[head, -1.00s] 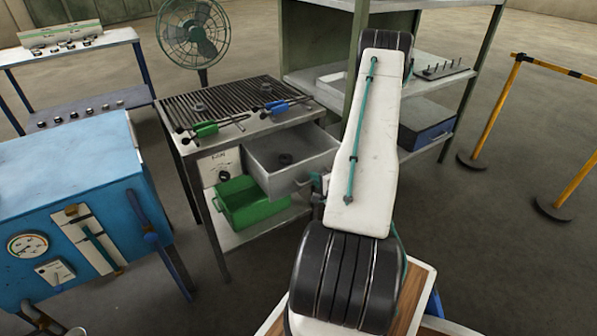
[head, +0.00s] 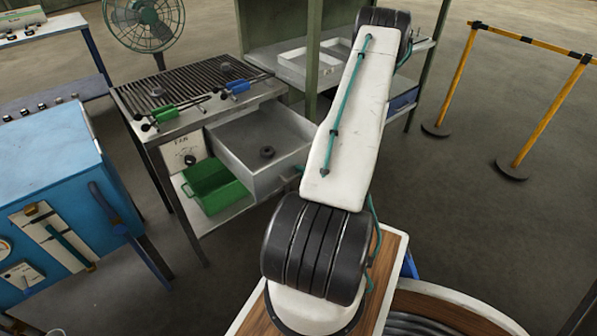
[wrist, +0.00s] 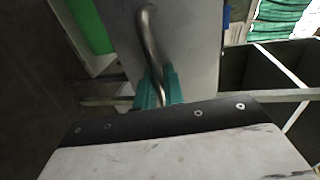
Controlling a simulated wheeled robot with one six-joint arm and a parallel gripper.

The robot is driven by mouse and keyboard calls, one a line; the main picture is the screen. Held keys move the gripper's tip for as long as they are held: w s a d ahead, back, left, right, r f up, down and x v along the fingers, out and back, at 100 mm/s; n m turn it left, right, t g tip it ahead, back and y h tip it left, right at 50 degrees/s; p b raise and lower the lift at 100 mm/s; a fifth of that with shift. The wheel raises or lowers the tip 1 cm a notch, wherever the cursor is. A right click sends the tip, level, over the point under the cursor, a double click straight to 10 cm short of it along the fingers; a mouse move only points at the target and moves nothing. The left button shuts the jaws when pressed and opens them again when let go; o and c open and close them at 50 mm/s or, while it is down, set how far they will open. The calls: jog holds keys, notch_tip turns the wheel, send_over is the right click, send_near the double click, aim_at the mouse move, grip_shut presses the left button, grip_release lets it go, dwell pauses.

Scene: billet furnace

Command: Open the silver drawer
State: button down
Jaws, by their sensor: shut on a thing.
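The silver drawer (head: 228,154) stands pulled out from under the slatted bench top in the head view, with a dark ring (head: 267,152) lying inside it. In the wrist view the drawer's grey front (wrist: 188,45) fills the upper middle, with its curved metal handle (wrist: 148,38) running down from the top. My gripper (wrist: 156,88), with teal fingers, is shut on the lower part of the handle. In the head view my arm hides most of the gripper and the drawer's right end.
A green bin (head: 212,188) sits on the shelf below the drawer. Tongs with green (head: 167,114) and blue (head: 238,87) grips lie on the bench top. A blue furnace cabinet (head: 45,170) stands left, and yellow barrier posts (head: 545,120) stand right. Open floor lies between my arm and the posts.

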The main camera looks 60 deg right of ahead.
jog(key=shift+r, duration=0.1)
jog(key=c, duration=1.8)
grip_release()
jog(key=shift+c, duration=0.2)
jog(key=v, duration=0.7)
jog(key=shift+s, duration=0.3)
jog(key=shift+r, duration=0.1)
